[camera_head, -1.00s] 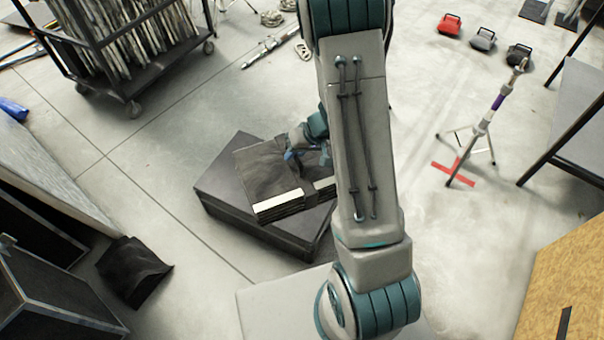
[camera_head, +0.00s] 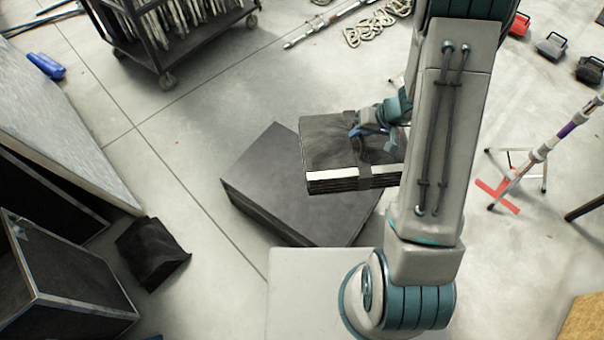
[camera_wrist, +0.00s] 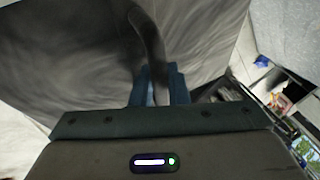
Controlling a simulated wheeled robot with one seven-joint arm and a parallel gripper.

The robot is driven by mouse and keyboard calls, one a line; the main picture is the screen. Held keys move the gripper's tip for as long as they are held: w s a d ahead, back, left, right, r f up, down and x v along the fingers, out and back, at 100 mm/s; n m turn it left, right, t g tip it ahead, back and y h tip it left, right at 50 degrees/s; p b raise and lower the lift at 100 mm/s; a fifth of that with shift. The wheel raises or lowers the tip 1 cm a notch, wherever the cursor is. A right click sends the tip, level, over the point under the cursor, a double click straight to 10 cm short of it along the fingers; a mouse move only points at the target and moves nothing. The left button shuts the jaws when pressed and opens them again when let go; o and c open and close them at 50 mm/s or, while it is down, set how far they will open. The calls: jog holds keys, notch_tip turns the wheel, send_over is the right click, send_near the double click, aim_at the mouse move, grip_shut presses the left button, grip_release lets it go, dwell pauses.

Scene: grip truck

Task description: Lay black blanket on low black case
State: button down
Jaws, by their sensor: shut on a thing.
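The folded black blanket (camera_head: 325,143) has a pale stripe on its front edge and a dark strap around it. My gripper (camera_head: 372,128) is shut on the strap at the blanket's top right. In the wrist view the blanket (camera_wrist: 70,60) fills much of the picture, and the strap runs between my blue fingertips (camera_wrist: 158,88). The low black case (camera_head: 270,185) lies flat on the floor. The blanket appears above the case's right back part and covers some of it from view. I cannot tell how high it hangs. My arm hides the blanket's right end.
A black bag (camera_head: 150,255) lies on the floor at left, beside open dark cases (camera_head: 60,285). A wheeled rack (camera_head: 165,40) stands at the back. A stand with a purple band (camera_head: 565,130) is at right. Bare floor lies left of the case.

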jog(key=s+d+f+b, duration=0.2)
jog(key=d+f+b, duration=0.1)
jog(key=f+b, duration=1.15)
jog(key=s+d+f+b, duration=0.2)
jog(key=f+b, duration=1.1)
jog(key=b, duration=0.3)
jog(key=w+a+f+b, duration=0.4)
jog(key=w+a+f, duration=0.4)
jog(key=f, duration=0.3)
jog(key=shift+a+n, duration=0.2)
jog(key=shift+n, duration=0.1)
jog(key=shift+f+b, duration=0.15)
jog(key=shift+b, duration=0.3)
jog(key=c, duration=1.8)
grip_release()
jog(key=shift+s, duration=0.1)
jog(key=o, duration=0.4)
